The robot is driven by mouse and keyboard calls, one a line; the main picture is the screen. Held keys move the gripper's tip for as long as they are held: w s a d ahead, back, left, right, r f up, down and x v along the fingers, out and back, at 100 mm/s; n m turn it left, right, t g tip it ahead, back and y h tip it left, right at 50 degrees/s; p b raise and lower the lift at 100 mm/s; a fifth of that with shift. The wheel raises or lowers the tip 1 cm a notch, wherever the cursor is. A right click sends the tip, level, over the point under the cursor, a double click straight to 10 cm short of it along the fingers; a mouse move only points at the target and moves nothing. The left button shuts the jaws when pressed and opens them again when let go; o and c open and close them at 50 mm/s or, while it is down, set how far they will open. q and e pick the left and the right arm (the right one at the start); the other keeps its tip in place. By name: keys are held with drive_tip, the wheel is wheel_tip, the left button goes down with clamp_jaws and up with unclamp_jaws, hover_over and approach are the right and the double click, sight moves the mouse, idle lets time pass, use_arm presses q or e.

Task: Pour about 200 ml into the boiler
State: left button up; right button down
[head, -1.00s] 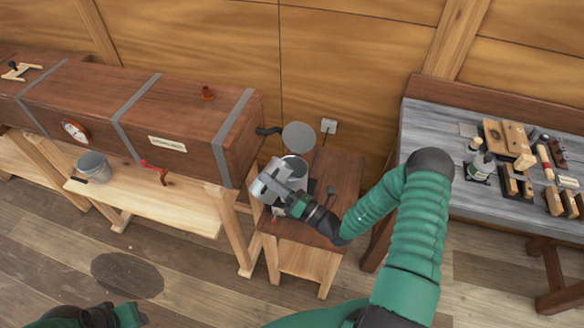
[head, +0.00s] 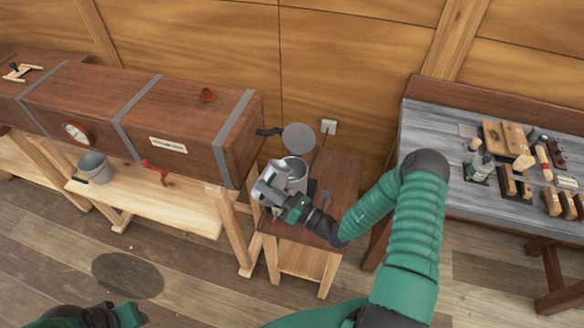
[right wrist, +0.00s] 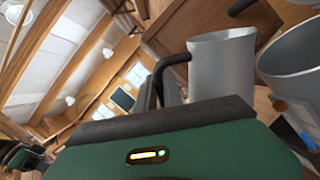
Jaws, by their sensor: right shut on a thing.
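The boiler (head: 297,172) is a grey metal pot on a small wooden stand, its round lid (head: 298,137) raised behind it. My right gripper (head: 288,205) is in front of the boiler, shut on the dark handle of a grey metal jug (head: 268,184). The jug is close to the boiler's near left side; the gripper partly hides both. In the right wrist view the jug (right wrist: 224,68) is beside a second grey vessel, apparently the boiler (right wrist: 297,62). No liquid shows. My left gripper (head: 105,316) is at the bottom left edge, only partly in view.
A long wooden box (head: 180,125) with grey straps stands on trestles left of the boiler. A grey bucket (head: 93,168) is on the shelf below it. A grey bench (head: 440,150) with several tools is at right. A wall socket (head: 329,127) is behind the stand.

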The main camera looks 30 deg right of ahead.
sight(258, 200)
drive_tip(key=a+f+n+g, duration=0.1)
drive_tip(key=a+f+n, duration=0.2)
drive_tip(key=shift+s+p, duration=0.15)
drive_tip(key=shift+p, duration=0.15)
drive_tip(key=a+f+n+g+b, duration=0.1)
drive_tip(key=a+f+n, duration=0.2)
drive_tip(key=f+n, duration=0.2)
drive_tip(key=shift+s+f+g, duration=0.2)
drive_tip(key=shift+f+g, duration=0.1)
drive_tip(key=shift+f, duration=1.1)
drive_tip(key=shift+b, duration=0.3)
